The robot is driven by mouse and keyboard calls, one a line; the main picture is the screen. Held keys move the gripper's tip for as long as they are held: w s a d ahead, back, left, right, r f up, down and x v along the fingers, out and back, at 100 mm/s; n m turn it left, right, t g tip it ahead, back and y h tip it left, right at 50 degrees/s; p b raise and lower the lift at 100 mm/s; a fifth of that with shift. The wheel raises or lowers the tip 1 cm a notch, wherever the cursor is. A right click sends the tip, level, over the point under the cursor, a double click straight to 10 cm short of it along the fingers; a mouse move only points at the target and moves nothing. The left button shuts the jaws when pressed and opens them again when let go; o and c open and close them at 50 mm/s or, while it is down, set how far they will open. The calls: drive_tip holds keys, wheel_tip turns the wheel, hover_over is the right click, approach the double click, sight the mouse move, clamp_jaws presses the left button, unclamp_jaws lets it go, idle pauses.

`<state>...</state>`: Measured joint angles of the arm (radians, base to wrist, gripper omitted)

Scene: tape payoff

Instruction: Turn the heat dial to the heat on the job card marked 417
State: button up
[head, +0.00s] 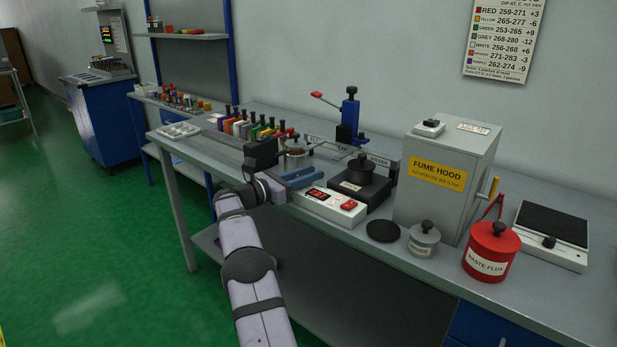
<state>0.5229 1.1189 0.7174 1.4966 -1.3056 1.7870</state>
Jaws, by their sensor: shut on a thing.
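The white control box (330,205) stands at the bench's front edge, with a small dark display lit red (318,195) and a red switch (349,205). Its digits are too small to read. I cannot make out the heat dial. No job card marked 417 can be read. The dark hot plate (348,192) carrying a dark lidded pot (361,169) sits behind the box. My gripper (276,153) is over the bench's front edge, left of the box and near a small pot with reddish-brown contents (296,158). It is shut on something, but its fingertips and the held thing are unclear.
A wall chart (503,38) lists colours with temperature ranges. Several coloured blocks (240,129) stand behind my gripper; blue bars (300,178) lie beside it. The fume hood (447,180), a grey canister (424,240) and the red waste flux can (490,253) stand right.

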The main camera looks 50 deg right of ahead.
drive_tip(key=shift+r, duration=0.1)
drive_tip(key=o, duration=1)
drive_tip(key=shift+o, duration=0.2)
drive_tip(key=shift+a, duration=0.1)
drive_tip(key=shift+b+v, duration=0.7)
drive_tip(key=shift+v, duration=2.9)
